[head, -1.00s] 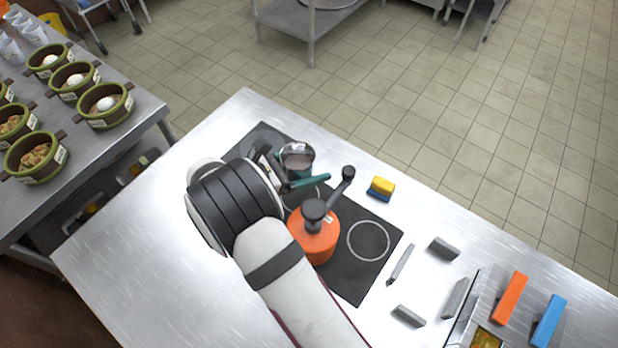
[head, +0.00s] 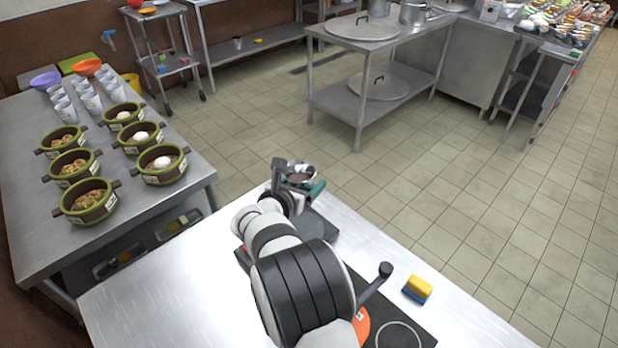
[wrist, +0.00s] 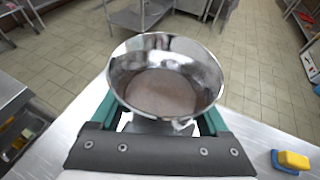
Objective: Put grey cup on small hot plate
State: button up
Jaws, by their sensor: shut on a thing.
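The grey cup (head: 300,176) is a shiny metal cup with an open top. In the wrist view the cup (wrist: 165,80) fills the middle, with a brownish inside bottom. My gripper (head: 302,188), with teal fingers, is shut on the cup, one finger on each side. It holds the cup roughly upright near the table's far corner. The black cooktop (head: 412,322) lies partly under my arm, with a ring on its right part. A dark grey round area (head: 312,228) shows at its far left end, below my gripper. I cannot tell the gap beneath the cup.
An orange pot (head: 362,326) with a dark handle (head: 374,283) stands on the cooktop, mostly behind my arm. A yellow and blue sponge (head: 417,289) lies to its right. Several green bowls (head: 160,165) stand on the left table. The near left tabletop (head: 170,300) is clear.

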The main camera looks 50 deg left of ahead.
aim_at(305, 220)
notch_tip(305, 220, down, 11)
jog(key=shift+r, duration=0.1)
dwell(0.4)
jog(key=shift+f, duration=0.35)
dwell(0.5)
jog(key=o, duration=1.4)
jog(key=shift+c, duration=0.3)
jog(key=shift+v, duration=2.5)
jog(key=shift+r, duration=0.1)
jog(key=shift+r, duration=3.4)
